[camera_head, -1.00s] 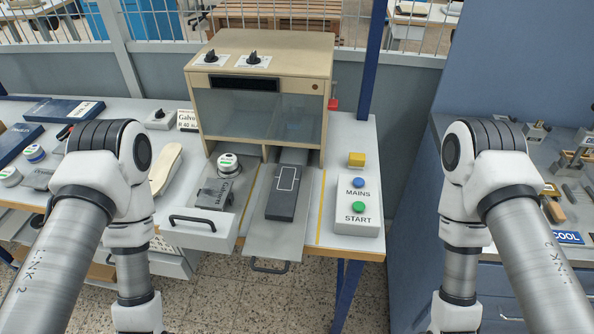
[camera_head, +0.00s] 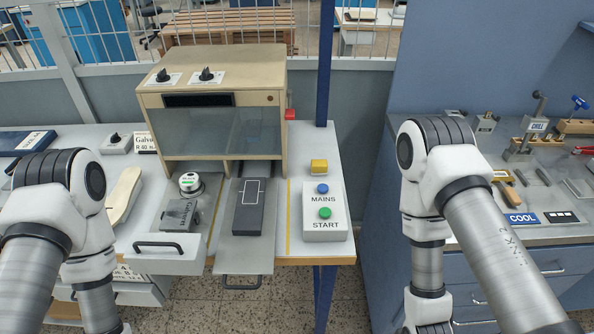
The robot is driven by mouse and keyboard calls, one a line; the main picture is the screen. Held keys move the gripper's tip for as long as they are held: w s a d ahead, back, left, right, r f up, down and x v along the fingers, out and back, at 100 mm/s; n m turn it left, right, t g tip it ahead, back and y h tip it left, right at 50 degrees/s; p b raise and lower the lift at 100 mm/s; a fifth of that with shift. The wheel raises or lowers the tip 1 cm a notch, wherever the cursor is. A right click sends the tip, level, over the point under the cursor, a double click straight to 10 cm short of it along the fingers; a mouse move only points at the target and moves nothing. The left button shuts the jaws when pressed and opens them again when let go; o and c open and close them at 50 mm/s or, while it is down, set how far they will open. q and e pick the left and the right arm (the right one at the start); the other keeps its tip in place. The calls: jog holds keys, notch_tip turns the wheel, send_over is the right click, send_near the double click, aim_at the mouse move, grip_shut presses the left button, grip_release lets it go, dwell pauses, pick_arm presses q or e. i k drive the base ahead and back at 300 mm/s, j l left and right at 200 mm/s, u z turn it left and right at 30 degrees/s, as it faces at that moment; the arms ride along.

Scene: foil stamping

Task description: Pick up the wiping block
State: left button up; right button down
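No object is labelled as the wiping block, and I cannot tell which one it is. On the right bench, a small orange-brown block (camera_head: 503,176) lies near the COOL sign, with a tan block (camera_head: 511,194) just below it. My two arms reach down at the left and right. Both grippers are below the picture edge and hidden.
A beige stamping machine (camera_head: 222,70) stands on the white bench, with a drawer (camera_head: 170,262) and a slide (camera_head: 240,247) pulled out. The right bench (camera_head: 470,232) holds a CHILL fixture (camera_head: 530,135) and several tools. A floor gap separates the benches.

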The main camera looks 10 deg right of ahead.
aim_at(319, 167)
jog(key=i+l+u, duration=0.1)
jog(key=l+u, duration=0.4)
jog(key=l, duration=0.2)
jog(key=l+u, duration=0.45)
jog(key=l, duration=0.2)
